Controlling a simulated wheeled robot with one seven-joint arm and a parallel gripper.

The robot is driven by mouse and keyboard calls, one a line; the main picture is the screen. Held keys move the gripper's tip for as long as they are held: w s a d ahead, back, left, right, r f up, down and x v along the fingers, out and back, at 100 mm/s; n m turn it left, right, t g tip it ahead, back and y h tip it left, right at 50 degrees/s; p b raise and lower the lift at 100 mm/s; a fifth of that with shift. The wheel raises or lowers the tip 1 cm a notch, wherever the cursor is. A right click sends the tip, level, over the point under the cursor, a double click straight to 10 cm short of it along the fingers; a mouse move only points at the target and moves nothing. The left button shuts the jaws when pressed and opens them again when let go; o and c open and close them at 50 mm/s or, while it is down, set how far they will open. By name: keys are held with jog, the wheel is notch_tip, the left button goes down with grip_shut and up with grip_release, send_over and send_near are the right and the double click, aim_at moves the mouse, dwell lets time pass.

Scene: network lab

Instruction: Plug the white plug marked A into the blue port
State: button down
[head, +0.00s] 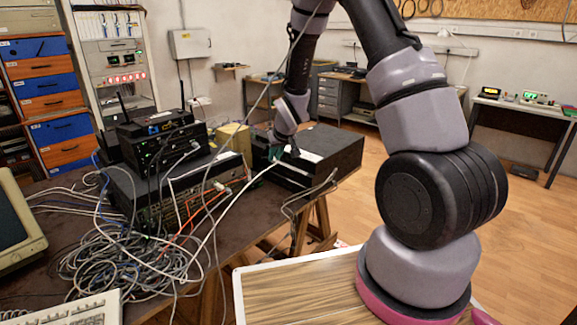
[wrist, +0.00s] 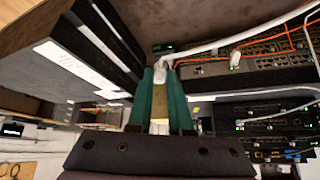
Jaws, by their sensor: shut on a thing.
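My gripper (wrist: 162,78) has green fingers and is shut on a white plug (wrist: 166,61) in the wrist view. A thick white cable (wrist: 215,44) runs from the plug to the upper right. In the head view my gripper (head: 276,153) is small and partly hidden, beside the front of a black box at the table's right end. The white cable (head: 232,203) hangs from it down to the left. The letter A cannot be read.
Stacked network devices (head: 160,150) with lit ports and orange cables stand left of my gripper. The black box (head: 325,153) is to its right. A tangle of grey cables (head: 130,265) covers the table's front left. An old monitor (head: 15,225) stands at the left edge.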

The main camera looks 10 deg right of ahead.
jog(key=shift+w+a+r+n+g+y, duration=0.3)
jog(key=shift+w+a+r+n, duration=0.9)
jog(key=shift+a, duration=5)
jog(key=shift+w+a+r+n+g+y, duration=0.1)
jog(key=shift+w+a+r+n+y, duration=0.35)
jog(key=shift+w+a+r, duration=3.6)
jog(key=shift+s+a+r+n+g+y, duration=0.1)
jog(key=shift+s+a+r+n+y, duration=0.85)
jog(key=shift+a, duration=7.4)
jog(key=shift+w+a+f+h, duration=0.2)
jog(key=shift+a+f+h, duration=0.3)
jog(key=shift+f, duration=0.2)
jog(key=c, duration=0.8)
grip_release()
jog(key=shift+o, duration=0.2)
